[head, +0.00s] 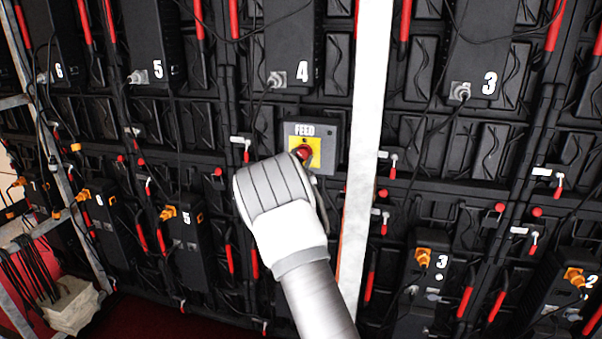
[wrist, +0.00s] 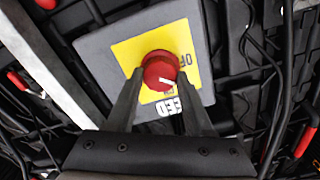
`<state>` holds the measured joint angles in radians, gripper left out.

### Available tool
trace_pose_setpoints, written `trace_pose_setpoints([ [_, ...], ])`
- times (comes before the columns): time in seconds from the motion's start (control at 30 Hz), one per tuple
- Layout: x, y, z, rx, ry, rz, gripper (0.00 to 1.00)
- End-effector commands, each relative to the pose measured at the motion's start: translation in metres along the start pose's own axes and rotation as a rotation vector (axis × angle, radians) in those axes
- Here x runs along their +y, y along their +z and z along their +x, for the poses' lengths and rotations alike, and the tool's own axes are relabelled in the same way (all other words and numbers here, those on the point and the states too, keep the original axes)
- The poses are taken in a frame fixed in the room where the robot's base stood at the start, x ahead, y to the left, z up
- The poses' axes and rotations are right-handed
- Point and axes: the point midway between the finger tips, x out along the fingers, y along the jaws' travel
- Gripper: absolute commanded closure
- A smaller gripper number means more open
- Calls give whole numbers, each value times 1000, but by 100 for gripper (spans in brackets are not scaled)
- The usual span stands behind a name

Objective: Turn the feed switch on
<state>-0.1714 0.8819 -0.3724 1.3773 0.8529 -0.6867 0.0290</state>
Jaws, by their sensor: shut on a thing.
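The feed switch is a red round knob (head: 304,153) on a yellow plate in a grey box (head: 331,140) lettered FEED. In the wrist view the knob (wrist: 160,69) shows upside-down lettering below it and a partly visible "OF" at the right of the yellow plate. A short white mark on the knob lies toward its lower right. My gripper (wrist: 159,82) is shut on the knob, one dark finger at each side. In the head view my white wrist covers the lower left of the box, and the fingers are mostly hidden.
A pale upright post (head: 366,130) stands just right of the box. Black numbered units, such as unit 4 (head: 297,45), hang around it with loose cables and red handles. A pale metal frame and a whitish block (head: 72,307) stand at lower left.

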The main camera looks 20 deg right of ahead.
Motion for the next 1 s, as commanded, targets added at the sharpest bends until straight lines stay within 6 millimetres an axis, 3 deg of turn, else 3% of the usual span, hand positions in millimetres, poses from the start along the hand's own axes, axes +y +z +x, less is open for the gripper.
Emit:
trace_pose_setpoints([
  [0.03, 4, 7, 0, 1, 0, 49, 100],
  [0.6, 3, 4, 0, 2, 0, 578, 100],
  [1.0, 2, 2, 0, 0, 0, 826, 100],
])
